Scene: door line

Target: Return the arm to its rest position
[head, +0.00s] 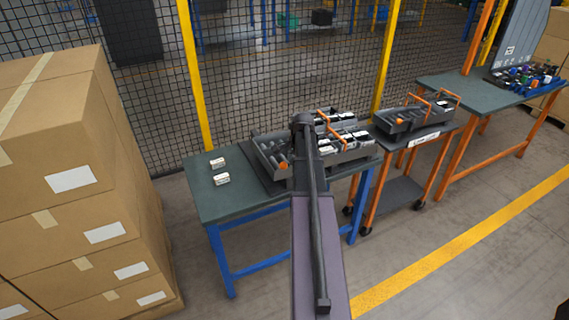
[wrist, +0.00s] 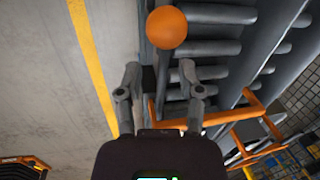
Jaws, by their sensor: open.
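My arm (head: 316,230) reaches forward from the bottom centre of the head view, its far end over the grey tray (head: 265,156) on the near bench. The arm hides the gripper in the head view. An orange ball (wrist: 166,27) lies beyond the fingertips in the wrist view, in front of grey bars (wrist: 215,47). An orange bar handle (wrist: 215,118) passes behind the right finger. I cannot tell how far the fingers are from these.
The near bench (head: 225,200) also holds two small white boxes (head: 221,179). Stacked cartons (head: 70,180) stand close on the left. A cart (head: 405,190) with another tray and a farther bench (head: 455,95) stand right. Mesh fence (head: 270,90) runs behind. Floor at right is clear.

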